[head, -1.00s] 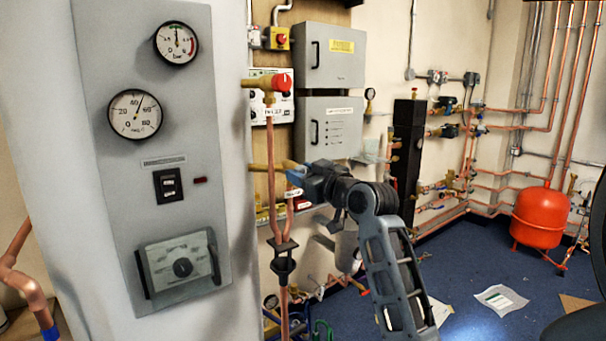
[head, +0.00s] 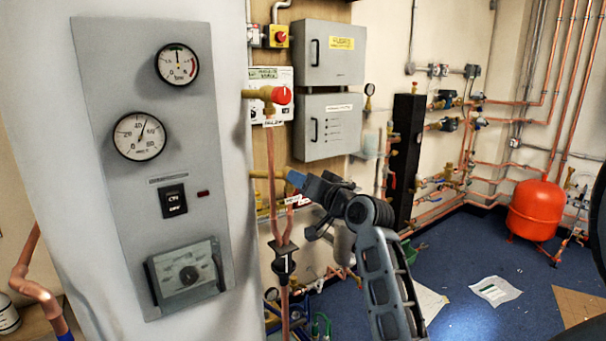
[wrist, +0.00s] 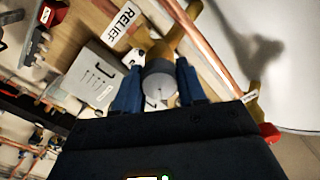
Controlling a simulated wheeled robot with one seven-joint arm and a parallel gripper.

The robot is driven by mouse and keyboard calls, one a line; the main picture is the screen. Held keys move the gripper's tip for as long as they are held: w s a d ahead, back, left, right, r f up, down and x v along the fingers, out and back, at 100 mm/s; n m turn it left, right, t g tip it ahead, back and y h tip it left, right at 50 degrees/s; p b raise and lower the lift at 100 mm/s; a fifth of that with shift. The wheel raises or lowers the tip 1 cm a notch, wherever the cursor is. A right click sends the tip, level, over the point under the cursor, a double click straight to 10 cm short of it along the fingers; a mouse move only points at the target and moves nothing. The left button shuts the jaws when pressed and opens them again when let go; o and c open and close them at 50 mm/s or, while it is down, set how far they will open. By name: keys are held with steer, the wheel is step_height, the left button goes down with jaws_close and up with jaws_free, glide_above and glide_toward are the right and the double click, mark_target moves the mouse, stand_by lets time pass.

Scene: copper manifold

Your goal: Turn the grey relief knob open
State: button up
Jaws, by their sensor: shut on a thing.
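The grey relief knob (wrist: 159,88) is a round cap with a pointer mark, on a brass valve body (wrist: 163,47) in the wrist view. The blue fingers of my gripper (wrist: 157,76) stand on both sides of the knob and are shut on it. A white RELIEF label (wrist: 119,24) is beside the valve. In the head view my gripper (head: 296,178) reaches the lower brass valve (head: 265,174) on the copper pipe. The knob is hidden there by the fingers.
A red knob (head: 282,95) on another brass valve is above my gripper. Grey boxes (head: 330,122) hang on the wall behind. The panel with gauges (head: 139,136) stands close at left. Papers (head: 496,291) lie on the blue floor, and a red tank (head: 536,210) is at right.

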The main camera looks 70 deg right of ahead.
steer(key=shift+m+p, duration=0.9)
steer(key=shift+m, duration=0.6)
steer(key=shift+d, duration=0.1)
steer(key=o, duration=1)
steer(key=shift+o, duration=0.2)
steer(key=shift+s, duration=0.1)
steer(key=b+v, duration=0.1)
steer(key=v, duration=0.6)
steer(key=shift+s+a, duration=0.3)
